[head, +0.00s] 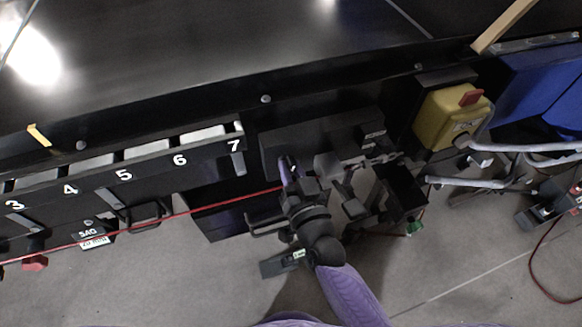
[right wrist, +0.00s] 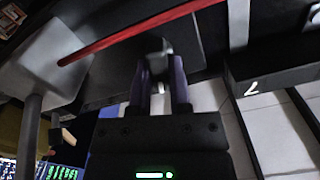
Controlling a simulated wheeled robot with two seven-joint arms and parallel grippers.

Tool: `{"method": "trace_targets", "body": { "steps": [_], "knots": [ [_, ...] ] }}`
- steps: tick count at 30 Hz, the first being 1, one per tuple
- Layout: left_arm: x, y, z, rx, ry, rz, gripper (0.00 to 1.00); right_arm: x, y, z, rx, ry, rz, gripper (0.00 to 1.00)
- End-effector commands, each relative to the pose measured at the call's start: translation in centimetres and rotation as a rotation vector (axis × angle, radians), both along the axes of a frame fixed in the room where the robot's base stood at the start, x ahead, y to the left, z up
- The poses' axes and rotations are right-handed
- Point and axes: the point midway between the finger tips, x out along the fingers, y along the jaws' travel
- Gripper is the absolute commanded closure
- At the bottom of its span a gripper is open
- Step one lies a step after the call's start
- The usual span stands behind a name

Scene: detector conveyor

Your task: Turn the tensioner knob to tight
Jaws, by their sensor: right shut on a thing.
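My right gripper (head: 287,168) reaches up from the bottom of the head view to a dark housing (head: 300,138) under the conveyor edge, right of the panel marked 7. In the right wrist view its two purple fingers (right wrist: 162,84) are closed on a small grey piece, apparently the tensioner knob (right wrist: 158,48). Only the part of the knob between and beyond the fingertips shows. In the head view the knob is hidden by my gripper. I see no tight marking and cannot tell the knob's angle. My left gripper is not in view.
A red cord (head: 170,218) runs from the left to near my right gripper. Several numbered slots line the conveyor, with a SAG label (head: 87,236) below. Grey floor lies below.

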Motion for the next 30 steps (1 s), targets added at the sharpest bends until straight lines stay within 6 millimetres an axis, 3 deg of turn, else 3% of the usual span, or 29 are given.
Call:
{"method": "trace_targets", "body": {
  "steps": [30],
  "knots": [
    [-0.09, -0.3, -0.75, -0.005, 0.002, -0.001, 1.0, 0.13, -0.31, -0.32, 0.909, 0.293, 0.0, 1.0]
  ]
}}
